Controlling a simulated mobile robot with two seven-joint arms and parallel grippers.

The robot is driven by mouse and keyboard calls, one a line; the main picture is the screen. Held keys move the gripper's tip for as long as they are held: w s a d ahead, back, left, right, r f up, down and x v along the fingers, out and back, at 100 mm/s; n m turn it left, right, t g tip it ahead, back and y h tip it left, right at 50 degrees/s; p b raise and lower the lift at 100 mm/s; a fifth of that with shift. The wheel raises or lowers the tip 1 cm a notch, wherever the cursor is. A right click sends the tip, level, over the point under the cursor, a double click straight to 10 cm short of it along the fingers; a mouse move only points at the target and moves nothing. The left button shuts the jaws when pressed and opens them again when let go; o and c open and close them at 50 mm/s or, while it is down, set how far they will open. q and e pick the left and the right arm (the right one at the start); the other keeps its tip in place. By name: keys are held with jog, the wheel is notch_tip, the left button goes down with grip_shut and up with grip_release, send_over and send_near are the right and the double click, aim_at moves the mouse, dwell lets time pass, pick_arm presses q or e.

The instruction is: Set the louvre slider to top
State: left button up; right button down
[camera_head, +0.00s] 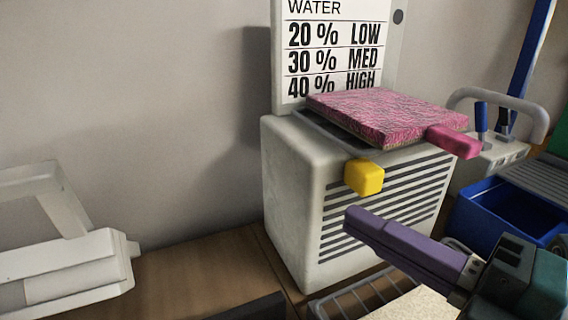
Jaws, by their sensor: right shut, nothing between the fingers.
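A pale grey louvred unit (290,195) stands on the wooden table, with dark horizontal slats on its front. A yellow block-shaped knob (364,177) sticks out at the upper left of the slats; it looks like the louvre slider. A pink knob (455,142) sticks out at the top right edge; its function is not clear. My right gripper (352,220) has purple fingers, is shut and empty, and reaches in from the lower right. Its tips are just below the yellow knob, apparently apart from it, in front of the slats. My left gripper is not in view.
A pink patterned slab (385,115) lies on top of the unit. A sign (335,50) with percentages stands behind it. A blue bin (490,215) is at the right, a wire rack (360,295) in front. A white device (65,265) stands at the left; bare table (200,270) lies between.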

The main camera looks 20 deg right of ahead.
jog(key=w, duration=0.2)
jog(key=w+d+p, duration=0.1)
jog(key=w, duration=0.1)
jog(key=shift+w, duration=0.15)
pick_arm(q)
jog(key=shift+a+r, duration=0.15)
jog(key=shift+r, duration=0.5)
pick_arm(e)
jog(key=shift+d, duration=0.6)
jog(key=shift+d+f, duration=0.1)
jog(key=shift+d, duration=0.1)
pick_arm(q)
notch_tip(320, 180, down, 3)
jog(key=b, duration=0.2)
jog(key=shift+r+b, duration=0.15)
jog(key=shift+b, duration=0.25)
pick_arm(e)
jog(key=d, duration=0.7)
jog(key=w+d, duration=0.1)
jog(key=d, duration=0.3)
jog(key=shift+d+f, duration=0.1)
jog(key=shift+d, duration=0.5)
jog(key=shift+a+r, duration=0.1)
jog(key=shift+r, duration=0.1)
